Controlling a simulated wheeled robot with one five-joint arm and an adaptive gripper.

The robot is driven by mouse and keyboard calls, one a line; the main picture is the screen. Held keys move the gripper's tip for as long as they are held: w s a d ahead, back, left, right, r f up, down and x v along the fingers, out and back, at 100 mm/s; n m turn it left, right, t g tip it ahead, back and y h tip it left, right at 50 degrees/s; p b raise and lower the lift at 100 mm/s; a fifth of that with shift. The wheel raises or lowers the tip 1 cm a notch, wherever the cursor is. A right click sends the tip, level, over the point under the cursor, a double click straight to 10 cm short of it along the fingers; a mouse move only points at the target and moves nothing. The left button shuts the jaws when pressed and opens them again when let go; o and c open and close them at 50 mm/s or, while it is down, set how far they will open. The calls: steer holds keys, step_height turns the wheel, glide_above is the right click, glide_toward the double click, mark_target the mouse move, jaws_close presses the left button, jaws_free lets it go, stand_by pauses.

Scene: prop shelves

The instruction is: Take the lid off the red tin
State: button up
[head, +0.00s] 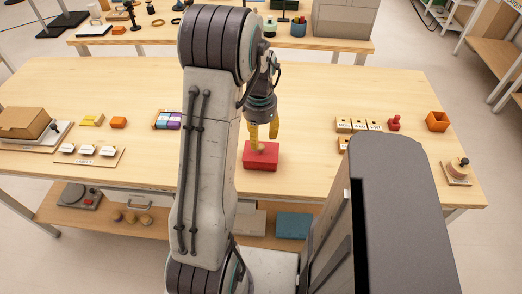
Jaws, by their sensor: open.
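The red tin (261,160) stands on the wooden table, just right of my arm in the head view. It is a red box, and a small pale knob (262,148) shows on its top. My gripper (264,138) has yellow fingers and hangs pointing down over the tin. The fingers are open, one near the knob and the other further right. Whether a finger touches the knob or lid cannot be told. The seam between lid and tin is too small to make out.
The table behind the tin is mostly clear.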

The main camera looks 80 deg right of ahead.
mark_target(261, 146)
steer(key=shift+s+a+f, duration=0.1)
steer(key=shift+f, duration=1)
steer(key=shift+s+f, duration=0.1)
steer(key=shift+f, duration=0.95)
steer(key=shift+c, duration=0.2)
jaws_close()
